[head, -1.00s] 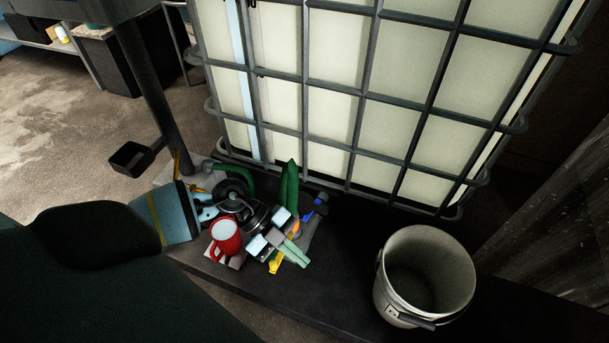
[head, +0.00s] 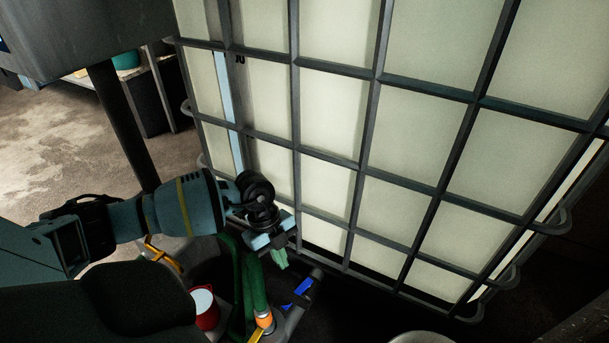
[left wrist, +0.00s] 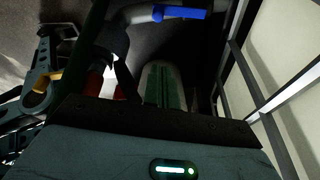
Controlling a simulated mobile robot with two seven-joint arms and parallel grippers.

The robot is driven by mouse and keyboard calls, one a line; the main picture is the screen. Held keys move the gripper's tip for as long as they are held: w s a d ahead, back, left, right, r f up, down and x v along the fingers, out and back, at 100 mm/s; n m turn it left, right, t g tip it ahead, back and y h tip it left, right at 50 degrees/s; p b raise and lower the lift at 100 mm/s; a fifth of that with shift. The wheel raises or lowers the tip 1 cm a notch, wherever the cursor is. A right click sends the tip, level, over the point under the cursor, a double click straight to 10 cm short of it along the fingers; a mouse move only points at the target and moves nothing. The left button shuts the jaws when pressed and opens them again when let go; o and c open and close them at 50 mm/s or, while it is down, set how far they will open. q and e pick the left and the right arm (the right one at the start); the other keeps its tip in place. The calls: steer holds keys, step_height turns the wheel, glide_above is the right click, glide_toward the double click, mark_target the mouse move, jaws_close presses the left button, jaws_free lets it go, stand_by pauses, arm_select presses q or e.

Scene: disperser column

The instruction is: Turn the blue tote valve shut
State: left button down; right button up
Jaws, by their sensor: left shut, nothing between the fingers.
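The blue valve handle (head: 303,287) sits on a grey pipe low in front of the caged white tote (head: 330,110). It also shows at the top of the left wrist view (left wrist: 180,14), lying roughly across the picture. My left gripper (head: 280,259) is shut and empty, with pale green fingertips. In the head view it appears above and left of the blue handle, apart from it. In the left wrist view its fingers (left wrist: 165,88) point toward the pipe, with the handle beyond them. My right gripper is not in view.
A green hose (head: 253,282) with an orange fitting (head: 266,321) and a yellow handle (head: 256,336) runs below my left gripper. A red container (head: 206,308) with a white top stands left of it. A bucket rim (head: 421,338) shows at the bottom. The tote's cage bars are close behind.

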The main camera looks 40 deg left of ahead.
mark_target(297, 290)
arm_select(q)
steer(key=b+x, duration=0.2)
steer(key=x, duration=0.3)
steer(key=a+b+x, duration=0.1)
steer(key=b+x, duration=0.2)
steer(key=x, duration=0.2)
steer(key=s+a+b+x, duration=0.1)
steer(key=b+x, duration=0.1)
steer(key=x, duration=0.4)
steer(key=shift+f+b, duration=0.4)
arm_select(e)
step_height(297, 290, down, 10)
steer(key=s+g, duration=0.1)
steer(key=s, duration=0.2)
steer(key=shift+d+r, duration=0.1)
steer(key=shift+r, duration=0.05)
